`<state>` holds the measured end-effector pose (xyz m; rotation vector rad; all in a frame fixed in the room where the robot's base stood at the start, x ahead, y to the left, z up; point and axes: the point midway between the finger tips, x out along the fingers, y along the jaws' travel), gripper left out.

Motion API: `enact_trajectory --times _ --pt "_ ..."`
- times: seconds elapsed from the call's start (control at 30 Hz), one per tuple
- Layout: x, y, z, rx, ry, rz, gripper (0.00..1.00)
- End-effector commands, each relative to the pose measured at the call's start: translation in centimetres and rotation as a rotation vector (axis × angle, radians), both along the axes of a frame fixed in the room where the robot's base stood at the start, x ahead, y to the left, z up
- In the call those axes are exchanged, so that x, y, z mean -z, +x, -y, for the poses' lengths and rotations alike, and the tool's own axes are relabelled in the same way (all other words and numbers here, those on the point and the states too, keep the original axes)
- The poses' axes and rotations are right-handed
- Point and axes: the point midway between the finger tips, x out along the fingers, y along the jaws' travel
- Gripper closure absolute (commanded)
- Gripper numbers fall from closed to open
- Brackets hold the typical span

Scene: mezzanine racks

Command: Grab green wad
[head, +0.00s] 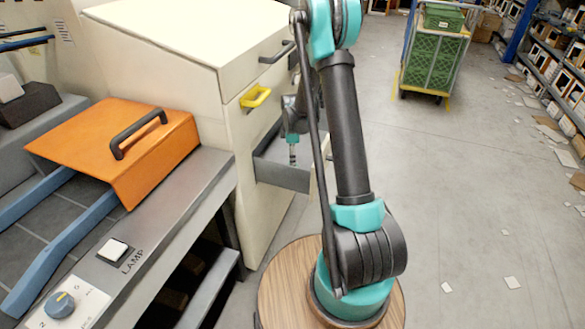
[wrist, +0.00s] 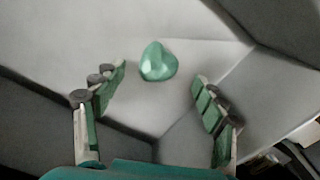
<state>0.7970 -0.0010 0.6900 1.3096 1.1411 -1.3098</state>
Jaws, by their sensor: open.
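The green wad (wrist: 158,62) is a small, shiny, roughly heart-shaped lump. In the wrist view it lies on a grey surface with grey walls around, which looks like the inside of the open drawer (head: 283,174). My gripper (wrist: 160,74) is open and empty. Its two fingers stand to the left and right of the wad in the picture, apart from it, with the wad just beyond the line between the tips. In the head view my gripper (head: 292,157) hangs down at the open drawer, partly behind my arm; the wad is hidden there.
The drawer belongs to a cream cabinet (head: 170,45) with a yellow handle (head: 255,96) and a dark handle (head: 277,53). A bench with an orange cover (head: 125,145) stands left. A green crate cart (head: 433,55) stands far back; the floor (head: 450,190) is largely open.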

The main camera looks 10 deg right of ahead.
Motion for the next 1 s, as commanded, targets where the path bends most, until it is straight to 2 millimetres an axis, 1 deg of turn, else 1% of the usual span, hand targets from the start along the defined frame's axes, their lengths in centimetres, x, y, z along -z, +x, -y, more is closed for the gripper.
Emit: enact_trajectory --times 0.03,0.1,0.23,0.33,0.57,0.87,1.0 --pt "0.9 0.1 0.0 0.000 0.000 0.000 0.29" --pt "1.8 0.1 0.1 0.000 0.000 0.000 0.29" --pt "3.1 0.1 0.1 0.000 0.000 0.000 0.29" --pt "3.6 0.0 0.1 0.000 0.000 0.000 0.29" --pt "3.7 0.0 0.1 0.000 0.000 0.000 0.29" --pt "3.6 0.0 0.1 0.000 0.000 0.000 0.66" --pt "3.6 0.0 0.1 0.000 0.000 0.000 0.67"
